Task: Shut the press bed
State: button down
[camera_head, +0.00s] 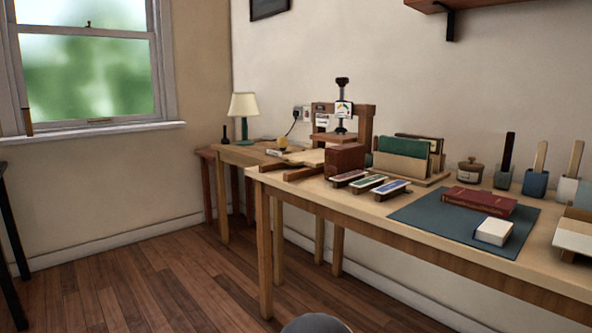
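The book press (366,122) stands at the left end of the long wooden table, against the wall. It has a brown wooden frame, a black screw on top and a pale platen (333,138). A pale flat board (306,157), which looks like the press bed, lies low at the left of the frame and sticks out towards the table's left end. Dark wooden rails (303,173) lie beside it. A reddish-brown block (345,158) stands in front of the frame and hides part of the bed. My gripper is not in view.
Three coloured trays (369,184) lie in front of the press. A book rack (402,158), a jar (469,171) and a dark mat (410,212) with a red book (479,200) are to the right. Open floor (150,285) lies at the left. A lamp (243,106) stands behind.

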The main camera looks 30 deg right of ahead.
aim_at(314, 158)
jog(key=u, duration=0.95)
jog(key=k, duration=0.1)
jog(key=z, duration=1.8)
jog(key=i, duration=0.65)
jog(key=u, duration=0.6)
jog(key=i, duration=0.5)
jog(key=u, duration=0.55)
